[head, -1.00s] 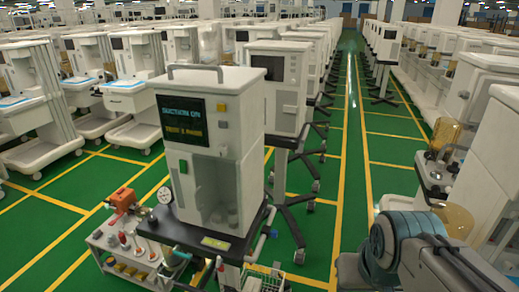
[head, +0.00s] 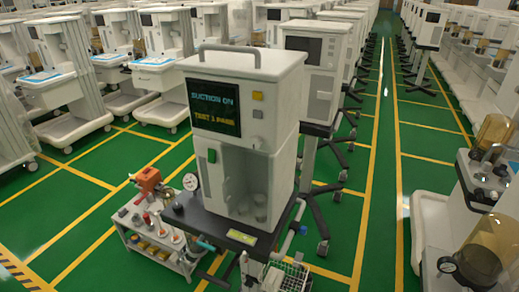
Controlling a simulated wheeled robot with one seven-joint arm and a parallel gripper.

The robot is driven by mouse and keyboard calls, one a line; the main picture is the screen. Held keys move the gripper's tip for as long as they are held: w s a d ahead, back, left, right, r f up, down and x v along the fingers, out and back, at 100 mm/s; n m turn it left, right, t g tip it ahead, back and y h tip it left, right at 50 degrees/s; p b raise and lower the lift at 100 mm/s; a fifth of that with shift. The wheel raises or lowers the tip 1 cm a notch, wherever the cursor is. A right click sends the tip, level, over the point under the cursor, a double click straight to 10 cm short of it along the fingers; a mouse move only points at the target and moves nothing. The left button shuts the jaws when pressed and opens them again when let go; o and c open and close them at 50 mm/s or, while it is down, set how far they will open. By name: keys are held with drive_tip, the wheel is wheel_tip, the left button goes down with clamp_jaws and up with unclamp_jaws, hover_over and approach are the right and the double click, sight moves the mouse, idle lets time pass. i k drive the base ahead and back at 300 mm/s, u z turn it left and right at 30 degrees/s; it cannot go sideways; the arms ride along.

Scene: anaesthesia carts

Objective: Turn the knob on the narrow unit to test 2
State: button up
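A narrow white unit (head: 275,80) with a carrying handle stands upright on a dark cart top in the middle of the head view. Its black screen (head: 214,107) reads "SUCTION ON" and "TEST 1 PASS". Right of the screen are a yellow control (head: 257,97) and a small grey control (head: 258,114). A pale part (head: 256,142) sits lower on the same front. A green switch (head: 212,156) is below the screen. I cannot tell which control is the knob or where it points. My gripper is not in view.
A small trolley (head: 190,264) with an orange device (head: 147,180) and loose items stands left of the unit. A pressure gauge (head: 190,182) and a wire basket (head: 287,275) are at the cart. Rows of carts line both sides; the green aisle (head: 375,200) on the right is clear.

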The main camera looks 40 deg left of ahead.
sight(255, 142)
drive_tip(key=k, duration=0.4)
drive_tip(key=u, duration=0.85)
drive_tip(key=i, duration=0.45)
